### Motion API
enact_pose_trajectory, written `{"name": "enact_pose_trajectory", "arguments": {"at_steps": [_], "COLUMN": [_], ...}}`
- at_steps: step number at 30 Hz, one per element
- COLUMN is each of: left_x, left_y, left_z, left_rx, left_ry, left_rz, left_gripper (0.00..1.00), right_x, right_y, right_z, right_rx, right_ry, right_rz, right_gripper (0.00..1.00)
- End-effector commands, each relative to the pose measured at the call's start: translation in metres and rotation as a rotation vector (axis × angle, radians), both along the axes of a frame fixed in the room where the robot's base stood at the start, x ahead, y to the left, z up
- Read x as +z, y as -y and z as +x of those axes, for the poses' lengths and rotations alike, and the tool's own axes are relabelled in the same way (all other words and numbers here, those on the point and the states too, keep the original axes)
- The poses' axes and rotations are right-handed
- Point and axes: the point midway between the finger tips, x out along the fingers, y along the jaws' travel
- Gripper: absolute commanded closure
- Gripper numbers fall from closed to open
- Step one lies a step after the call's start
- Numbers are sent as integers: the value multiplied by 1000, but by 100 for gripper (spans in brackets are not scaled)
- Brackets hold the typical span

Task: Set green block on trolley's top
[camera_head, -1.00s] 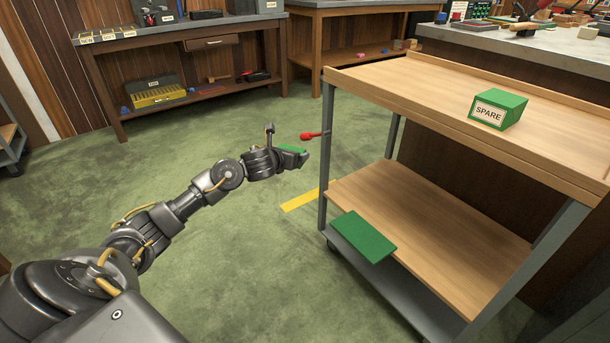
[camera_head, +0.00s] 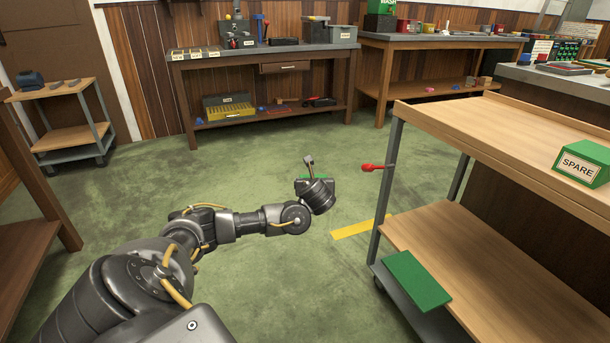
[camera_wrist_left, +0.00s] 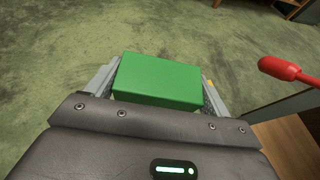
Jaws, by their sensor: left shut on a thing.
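The green block (camera_wrist_left: 158,80) is held between the two fingers of my left gripper (camera_wrist_left: 160,88) in the left wrist view. In the head view only a thin green strip of the block (camera_head: 312,178) shows past my left gripper (camera_head: 312,172), which is above the floor, left of the trolley. The trolley's top (camera_head: 480,125) is a wooden shelf with a raised edge, at the right. A green box marked SPARE (camera_head: 585,163) sits on it. My right gripper is not in view.
A red knob on a short rod (camera_head: 372,167) sticks out from the trolley's side, near my left gripper. A flat green piece (camera_head: 417,281) overhangs the lower shelf (camera_head: 480,260). Workbenches (camera_head: 260,50) stand at the back. The top left of the SPARE box is bare.

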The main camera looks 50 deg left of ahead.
Motion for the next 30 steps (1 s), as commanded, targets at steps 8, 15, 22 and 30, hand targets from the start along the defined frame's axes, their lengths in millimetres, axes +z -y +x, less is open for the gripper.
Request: {"name": "enact_pose_trajectory", "arguments": {"at_steps": [8,15,22,30], "left_x": [26,53,90,133], "left_y": [100,186,270,334], "left_z": [8,3,-17,-53], "left_rx": [-203,-394,-596,-789], "left_ry": [7,6,8,9], "left_rz": [0,-4,-13,-9], "left_gripper": [44,44,44,44], "right_x": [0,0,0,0], "right_y": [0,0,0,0], "right_z": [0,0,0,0], "right_rx": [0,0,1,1], "right_ry": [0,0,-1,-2], "right_rz": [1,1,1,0], "right_gripper": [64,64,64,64]}}
